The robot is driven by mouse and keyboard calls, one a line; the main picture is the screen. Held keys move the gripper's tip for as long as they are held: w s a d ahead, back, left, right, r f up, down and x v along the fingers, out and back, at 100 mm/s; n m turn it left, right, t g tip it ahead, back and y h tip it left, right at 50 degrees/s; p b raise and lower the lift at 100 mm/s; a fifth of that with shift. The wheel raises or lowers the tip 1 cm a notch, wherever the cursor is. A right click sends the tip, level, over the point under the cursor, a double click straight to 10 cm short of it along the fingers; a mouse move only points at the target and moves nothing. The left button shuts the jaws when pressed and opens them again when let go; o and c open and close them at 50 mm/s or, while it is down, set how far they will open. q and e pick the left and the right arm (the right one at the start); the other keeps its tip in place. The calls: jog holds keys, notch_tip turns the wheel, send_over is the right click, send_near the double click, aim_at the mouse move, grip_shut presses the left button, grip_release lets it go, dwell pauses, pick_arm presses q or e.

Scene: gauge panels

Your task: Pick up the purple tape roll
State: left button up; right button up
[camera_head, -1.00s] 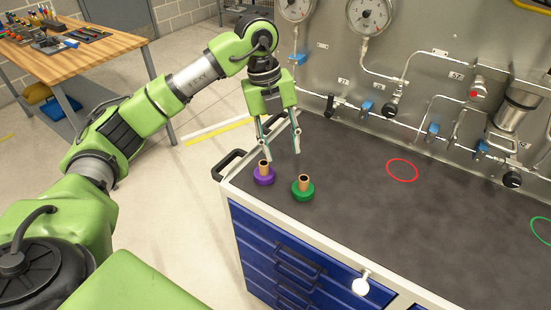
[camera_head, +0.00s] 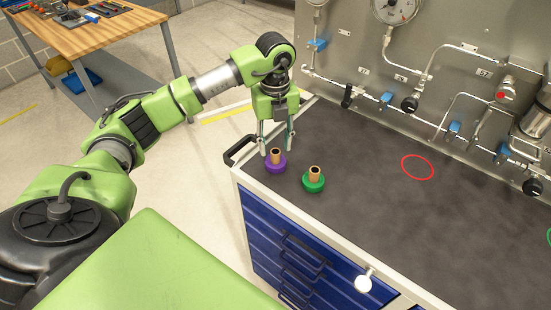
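The purple tape roll (camera_head: 275,165) lies flat on the dark worktop near its left corner, with a tan core standing up from its middle. My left gripper (camera_head: 276,149) points down from above, its two fingers apart. The fingertips are low, around or just behind the purple roll's core; I cannot tell whether they touch it. My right gripper is not in the view.
A green tape roll (camera_head: 313,180) with a similar tan core stands close to the right of the purple one. A red circle (camera_head: 417,167) marks the worktop (camera_head: 375,205) further right. A gauge panel (camera_head: 450,60) with pipes and valves rises behind. A black handle (camera_head: 238,150) sits at the left edge.

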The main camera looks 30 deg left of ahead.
aim_at(275, 151)
pick_arm(q)
notch_tip(275, 151, down, 3)
jog(key=shift+f+p, duration=0.2)
jog(key=shift+p, duration=0.4)
jog(key=shift+f, duration=0.2)
grip_shut()
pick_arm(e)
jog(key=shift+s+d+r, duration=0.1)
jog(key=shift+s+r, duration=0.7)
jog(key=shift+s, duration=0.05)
pick_arm(q)
jog(key=shift+r, duration=0.15)
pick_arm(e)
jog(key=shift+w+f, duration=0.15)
